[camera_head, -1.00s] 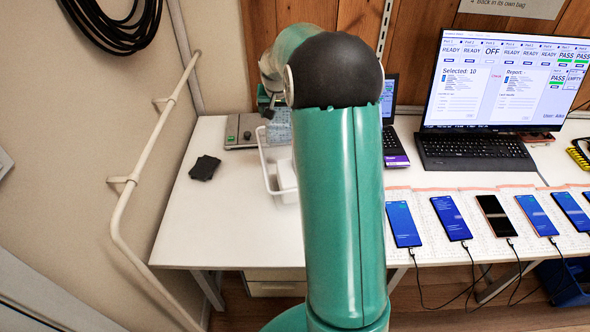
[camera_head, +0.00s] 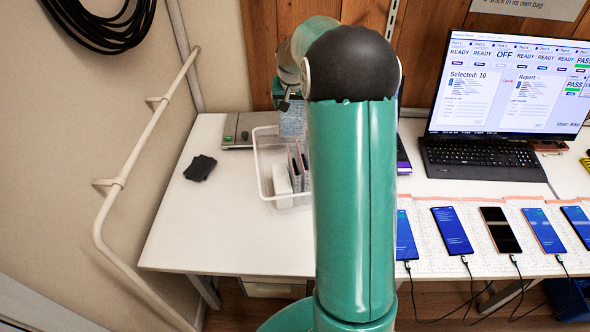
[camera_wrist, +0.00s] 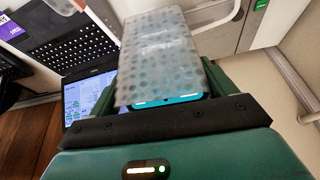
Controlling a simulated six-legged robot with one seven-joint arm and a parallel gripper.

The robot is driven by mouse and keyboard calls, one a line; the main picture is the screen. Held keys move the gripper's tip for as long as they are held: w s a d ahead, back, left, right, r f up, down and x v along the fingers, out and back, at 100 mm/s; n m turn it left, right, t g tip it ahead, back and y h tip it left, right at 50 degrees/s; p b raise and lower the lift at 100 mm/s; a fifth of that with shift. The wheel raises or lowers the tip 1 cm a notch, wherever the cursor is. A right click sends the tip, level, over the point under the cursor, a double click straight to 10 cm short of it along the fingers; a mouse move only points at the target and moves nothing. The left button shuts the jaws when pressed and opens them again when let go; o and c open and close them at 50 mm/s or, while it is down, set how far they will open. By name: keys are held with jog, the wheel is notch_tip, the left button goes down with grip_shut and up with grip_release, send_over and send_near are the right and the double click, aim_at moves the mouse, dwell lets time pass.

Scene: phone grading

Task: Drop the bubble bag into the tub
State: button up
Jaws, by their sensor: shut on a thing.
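The bubble bag (camera_head: 292,122) is a clear, dotted pouch. It hangs upright from my gripper (camera_head: 290,100) over the back part of the white tub (camera_head: 259,168); I cannot tell its exact height above the rim. In the wrist view the bag (camera_wrist: 160,50) fills the middle, with a dark phone edge and blue glow at its near end. My gripper (camera_wrist: 168,90) is shut on it, with green fingers at both sides. My arm hides the tub's right side in the head view.
Inside the tub stand a white box (camera_head: 281,180) and several thin upright items (camera_head: 300,165). A grey device (camera_head: 240,128) is behind the tub, and black pads (camera_head: 200,168) lie to its left. Cabled phones (camera_head: 452,230) line the right. A wall rail (camera_head: 115,190) runs at left.

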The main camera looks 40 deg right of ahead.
aim_at(291, 116)
jog(key=shift+a+f, duration=0.25)
jog(key=shift+a, duration=0.4)
notch_tip(291, 116, down, 5)
jog(key=shift+d+r, duration=0.15)
jog(key=shift+f, duration=0.2)
jog(key=o, duration=1.1)
jog(key=v, duration=1.3)
jog(key=shift+s+r, duration=0.1)
jog(key=shift+r, duration=0.25)
jog(key=shift+s, duration=0.1)
